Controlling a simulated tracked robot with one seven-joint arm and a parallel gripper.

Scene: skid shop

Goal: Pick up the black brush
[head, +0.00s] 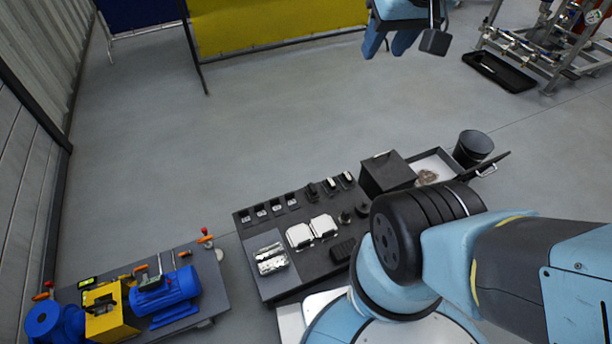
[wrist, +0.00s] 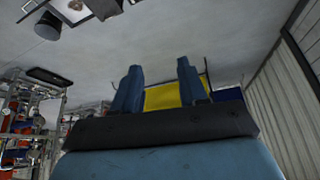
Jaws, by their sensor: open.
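I cannot pick out the black brush for sure. A long black piece (head: 492,163) lies slanted beside the bucket, at the right of the tray, and may be the brush. A dark ridged block (head: 342,250) on the black bench top is too small to identify. My gripper (head: 388,48) is up at the top of the head view, far from both, with its blue fingers apart and nothing between them. The wrist view shows the same open gripper (wrist: 159,66). My own arm hides part of the bench's right side.
The black bench (head: 270,222) holds white plates (head: 312,232), a silver part (head: 271,259), small black parts and a black box (head: 386,174). A light tray (head: 437,161) with debris and a black bucket (head: 473,148) stand behind. A blue motor (head: 166,296) sits lower left.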

